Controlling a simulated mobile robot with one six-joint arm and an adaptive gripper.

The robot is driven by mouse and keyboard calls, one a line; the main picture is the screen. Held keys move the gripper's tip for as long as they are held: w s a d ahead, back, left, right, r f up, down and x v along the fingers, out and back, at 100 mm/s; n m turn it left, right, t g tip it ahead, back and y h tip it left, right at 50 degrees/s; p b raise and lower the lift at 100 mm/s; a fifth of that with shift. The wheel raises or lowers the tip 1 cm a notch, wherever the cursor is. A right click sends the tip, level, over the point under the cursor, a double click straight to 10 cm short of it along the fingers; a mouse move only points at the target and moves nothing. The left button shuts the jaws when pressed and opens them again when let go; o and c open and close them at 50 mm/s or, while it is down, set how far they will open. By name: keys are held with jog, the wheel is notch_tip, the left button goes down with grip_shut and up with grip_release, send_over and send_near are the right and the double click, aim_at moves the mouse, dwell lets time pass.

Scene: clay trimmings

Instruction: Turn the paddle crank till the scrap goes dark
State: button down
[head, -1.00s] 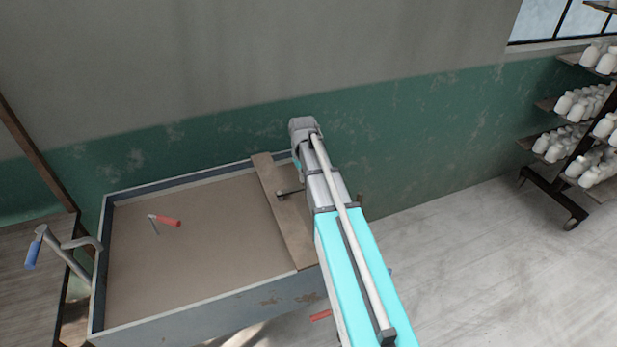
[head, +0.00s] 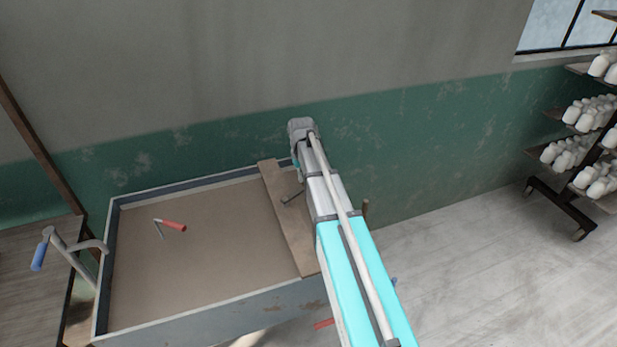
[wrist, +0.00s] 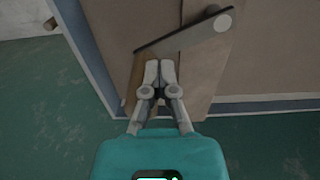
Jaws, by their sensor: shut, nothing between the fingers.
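A grey crank arm (head: 293,196) sits on a wooden board across the right part of a trough; my arm partly hides it. In the wrist view the crank arm (wrist: 185,35) runs from a round hub at upper right to a wooden grip (wrist: 132,84) at left. My gripper (wrist: 160,66) is shut and empty, its tips just right of the grip and below the arm; I cannot tell whether they touch. In the head view my own arm hides its fingers. The scrap (head: 205,245) in the trough (head: 215,314) looks an even mid-brown.
A red handle (head: 324,324) shows below the front wall.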

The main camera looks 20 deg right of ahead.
jog(key=w, duration=0.1)
jog(key=w+a, duration=0.1)
jog(key=shift+w+a, duration=0.3)
jog(key=c, duration=1.3)
grip_release()
jog(key=o, duration=1.3)
jog(key=shift+r, duration=0.1)
notch_tip(320, 180, up, 9)
jog(key=p, duration=0.9)
